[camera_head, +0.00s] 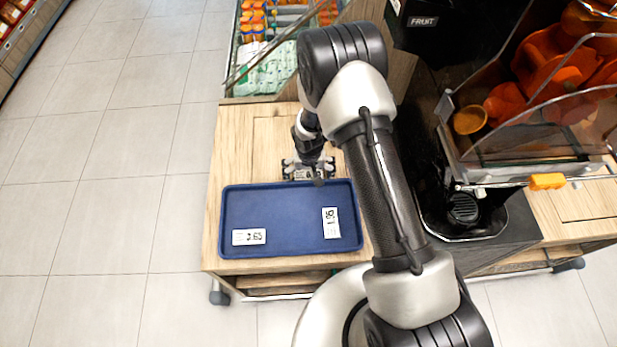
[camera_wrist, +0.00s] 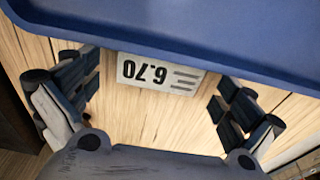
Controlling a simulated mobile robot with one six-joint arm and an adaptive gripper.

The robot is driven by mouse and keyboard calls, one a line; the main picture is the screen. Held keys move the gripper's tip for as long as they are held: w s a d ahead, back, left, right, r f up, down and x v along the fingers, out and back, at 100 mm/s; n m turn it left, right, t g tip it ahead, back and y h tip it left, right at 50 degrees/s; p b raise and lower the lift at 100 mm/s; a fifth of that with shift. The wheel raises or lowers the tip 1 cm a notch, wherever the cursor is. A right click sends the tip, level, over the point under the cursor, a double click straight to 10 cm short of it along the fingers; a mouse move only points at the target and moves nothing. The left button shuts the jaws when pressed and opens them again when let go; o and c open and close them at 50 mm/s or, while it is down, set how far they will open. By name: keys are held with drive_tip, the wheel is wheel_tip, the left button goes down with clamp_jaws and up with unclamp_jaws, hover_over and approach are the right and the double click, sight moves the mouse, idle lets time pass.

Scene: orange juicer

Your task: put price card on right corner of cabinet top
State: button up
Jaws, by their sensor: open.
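A white price card (camera_wrist: 160,74) reading 6.70 shows upside down in the wrist view. It is at the wooden cabinet top (camera_head: 234,163), next to the rim of the blue tray (camera_head: 285,198); whether it touches the rim I cannot tell. My gripper (camera_head: 308,172) is above the wood just behind the tray's far edge. In the wrist view my gripper (camera_wrist: 157,92) is open, one finger on each side of the card, with nothing held. In the head view my gripper hides most or all of this card.
Two other price cards lie in the tray, one at left (camera_head: 249,237) and one at right (camera_head: 331,223). The black juicer (camera_head: 463,210) stands to the right, with orange parts behind a clear cover. A bottle case (camera_head: 265,60) is behind. Bare wood lies left of my gripper.

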drive_tip(key=shift+c, duration=0.4)
drive_tip(key=c, duration=1)
drive_tip(key=shift+c, duration=0.2)
drive_tip(key=shift+r, duration=0.1)
